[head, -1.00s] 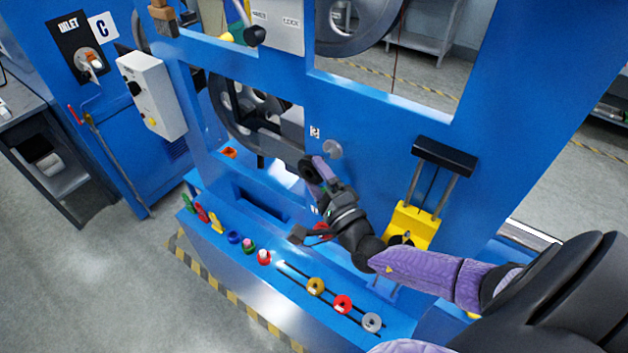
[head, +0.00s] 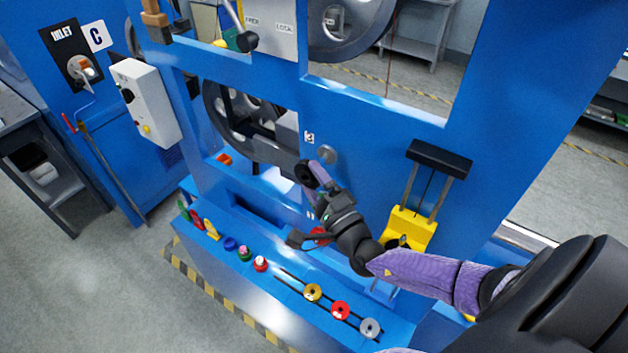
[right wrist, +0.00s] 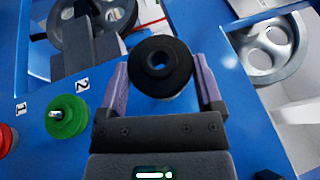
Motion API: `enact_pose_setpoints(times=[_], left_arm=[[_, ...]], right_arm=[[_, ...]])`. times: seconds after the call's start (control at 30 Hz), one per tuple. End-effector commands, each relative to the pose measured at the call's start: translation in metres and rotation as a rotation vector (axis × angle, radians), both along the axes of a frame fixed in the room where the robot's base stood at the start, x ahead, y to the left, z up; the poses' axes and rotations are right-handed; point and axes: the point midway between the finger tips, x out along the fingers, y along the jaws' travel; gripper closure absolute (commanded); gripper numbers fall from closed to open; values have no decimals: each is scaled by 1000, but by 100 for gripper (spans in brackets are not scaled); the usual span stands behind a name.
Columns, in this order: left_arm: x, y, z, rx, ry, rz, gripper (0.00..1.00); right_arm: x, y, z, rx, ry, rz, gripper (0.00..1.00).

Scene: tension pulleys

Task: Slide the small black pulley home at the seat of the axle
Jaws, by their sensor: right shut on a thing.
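The small black pulley (right wrist: 160,66) is between the two purple fingers of my right gripper (right wrist: 161,82) in the right wrist view. My right gripper (head: 317,173) is shut on it, and the black pulley (head: 303,173) shows at the fingertips in the head view, in front of the blue frame. A round grey axle piece (head: 327,155) sticks out of the frame just up and right of the pulley. In the right wrist view a pale rim shows behind the pulley's lower edge. I cannot tell whether the pulley is around the axle. My left gripper is not in view.
A green pulley (right wrist: 67,117) sits by label 2, and a red one (right wrist: 6,139) by label 1. Several coloured pulleys, including a gold one (head: 313,292), lie on the blue ledge below. A yellow slider block (head: 407,230) is right of my gripper.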

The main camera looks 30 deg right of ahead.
Motion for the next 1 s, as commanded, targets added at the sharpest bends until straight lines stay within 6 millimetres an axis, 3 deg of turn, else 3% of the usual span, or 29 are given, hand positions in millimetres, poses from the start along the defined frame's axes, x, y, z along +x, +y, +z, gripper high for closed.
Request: enact_pose_setpoints(times=[0.47, 1.0], left_arm=[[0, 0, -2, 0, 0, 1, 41], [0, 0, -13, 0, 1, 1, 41]], right_arm=[[0, -1, 0, 0, -1, 0, 79], [7, -17, -1, -1, -1, 1, 79]])
